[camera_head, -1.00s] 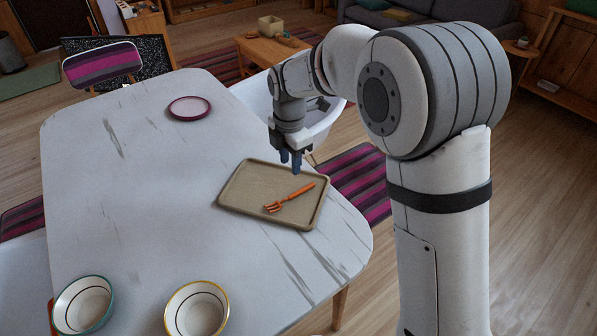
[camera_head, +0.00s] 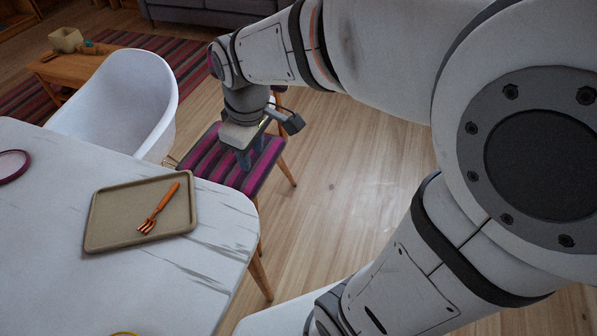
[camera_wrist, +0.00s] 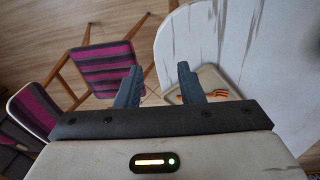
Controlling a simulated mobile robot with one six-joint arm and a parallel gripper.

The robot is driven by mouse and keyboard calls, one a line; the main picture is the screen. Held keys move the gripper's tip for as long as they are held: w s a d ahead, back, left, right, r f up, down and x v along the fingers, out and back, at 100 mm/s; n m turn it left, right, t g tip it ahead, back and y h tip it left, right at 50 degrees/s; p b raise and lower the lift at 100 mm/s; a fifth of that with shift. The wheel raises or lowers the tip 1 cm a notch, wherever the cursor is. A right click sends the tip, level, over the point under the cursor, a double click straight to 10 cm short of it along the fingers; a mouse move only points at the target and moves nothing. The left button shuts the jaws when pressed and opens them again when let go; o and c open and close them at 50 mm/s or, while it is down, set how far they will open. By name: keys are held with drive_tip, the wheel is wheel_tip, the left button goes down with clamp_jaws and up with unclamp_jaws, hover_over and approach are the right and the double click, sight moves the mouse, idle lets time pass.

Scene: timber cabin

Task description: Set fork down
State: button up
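The orange fork (camera_head: 158,209) lies on the beige tray (camera_head: 110,213) on the white marbled table (camera_head: 60,282). Its prongs point toward the lower left in the head view. In the wrist view the fork (camera_wrist: 190,97) shows partly behind a finger, on the tray (camera_wrist: 208,76). My gripper (camera_head: 251,163) is open and empty. It hangs to the right of the tray, apart from the fork, and in the head view it appears in front of the striped chair seat.
A chair with a pink-striped seat (camera_head: 212,166) stands by the table's right edge. A white tub chair (camera_head: 128,98) is behind the table. A purple-rimmed plate (camera_head: 12,166) is at the left. Open wooden floor (camera_head: 335,170) lies to the right.

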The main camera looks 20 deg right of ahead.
drive_tip(key=s+d+f+m, duration=0.1)
drive_tip(key=s+d+m, duration=0.5)
drive_tip(key=s+m, duration=0.2)
drive_tip(key=shift+s+d+f+m+t, duration=0.2)
drive_tip(key=shift+s+d+m+t, duration=0.15)
drive_tip(key=shift+m+t, duration=0.05)
drive_tip(key=shift+r, duration=0.1)
drive_tip(key=p+v, duration=0.3)
drive_tip(key=v, duration=0.1)
drive_tip(key=shift+w+a+p, duration=0.1)
drive_tip(key=shift+w+p, duration=0.25)
drive_tip(key=shift+p, duration=0.05)
